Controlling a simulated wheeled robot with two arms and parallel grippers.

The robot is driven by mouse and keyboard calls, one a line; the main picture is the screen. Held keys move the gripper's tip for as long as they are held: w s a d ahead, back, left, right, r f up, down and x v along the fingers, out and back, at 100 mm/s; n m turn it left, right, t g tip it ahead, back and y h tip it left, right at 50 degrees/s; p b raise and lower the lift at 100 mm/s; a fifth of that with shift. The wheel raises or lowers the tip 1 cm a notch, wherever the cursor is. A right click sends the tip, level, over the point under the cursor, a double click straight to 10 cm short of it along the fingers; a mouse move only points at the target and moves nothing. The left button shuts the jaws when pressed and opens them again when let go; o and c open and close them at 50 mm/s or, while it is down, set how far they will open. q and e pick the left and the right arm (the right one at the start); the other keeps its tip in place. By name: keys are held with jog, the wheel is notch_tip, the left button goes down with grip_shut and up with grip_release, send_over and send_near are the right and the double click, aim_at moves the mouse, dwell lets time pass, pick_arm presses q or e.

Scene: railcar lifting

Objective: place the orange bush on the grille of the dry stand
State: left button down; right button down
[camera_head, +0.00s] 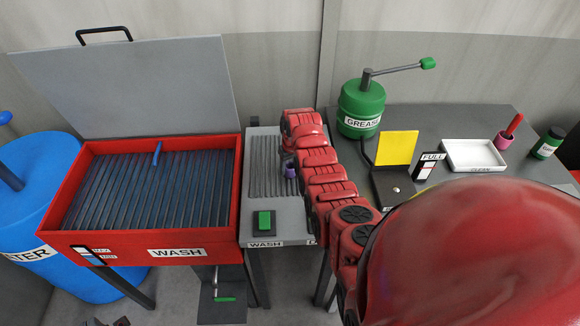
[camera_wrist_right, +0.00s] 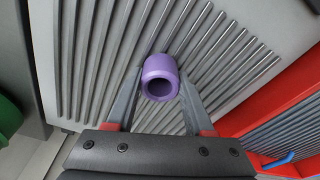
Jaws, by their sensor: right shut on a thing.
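I see no orange bush; the bush in view is purple. My right gripper (camera_head: 289,160) is shut on the purple bush (camera_head: 290,171), with the arm covering much of the area around it. In the right wrist view the purple bush (camera_wrist_right: 160,77) sits between the two fingers of the right gripper (camera_wrist_right: 161,82), its open end facing the camera. Behind it is the grey ribbed grille (camera_wrist_right: 100,50) of the stand, also visible in the head view (camera_head: 264,160). Whether the bush touches the grille I cannot tell. My left gripper is not in view.
A red wash tank (camera_head: 110,245) with a raised lid (camera_head: 130,90) stands left of the grille. A green button (camera_head: 264,220) is at the stand's front. On the right table are a green grease pot (camera_head: 361,103), a yellow plate (camera_head: 397,148) and a white tray (camera_head: 475,155).

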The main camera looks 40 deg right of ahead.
jog(key=shift+c, duration=1.4)
grip_release()
jog(key=shift+r, duration=0.15)
